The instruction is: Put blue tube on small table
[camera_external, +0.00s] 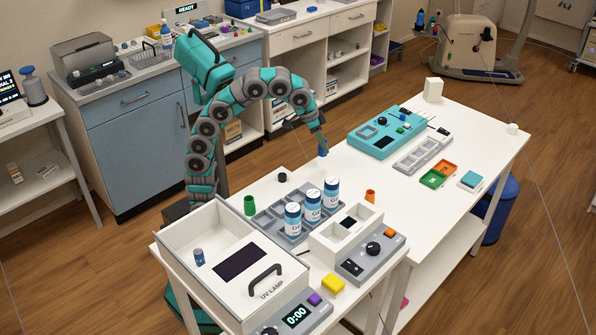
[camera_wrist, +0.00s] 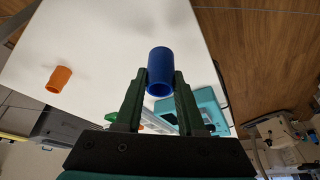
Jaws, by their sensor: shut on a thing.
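My gripper (camera_external: 321,147) is shut on the blue tube (camera_external: 323,153) and holds it above the white tabletop. In the wrist view the blue tube (camera_wrist: 161,66) sits between the two dark fingertips (camera_wrist: 160,80), its open end towards the camera. White tables stand in front of my arm: a near one (camera_external: 345,312) carries the UV lamp box, and a longer one (camera_external: 480,130) stretches to the back right. I cannot tell which is the small table. A white stand (camera_external: 55,125) is at the far left.
An orange tube (camera_external: 370,196) and a green tube (camera_external: 249,205) stand near a grey rack (camera_external: 268,222) with several white-and-blue bottles. A teal device (camera_external: 385,130) and green-orange trays (camera_external: 438,174) lie on the long table. The tabletop around the held tube looks clear.

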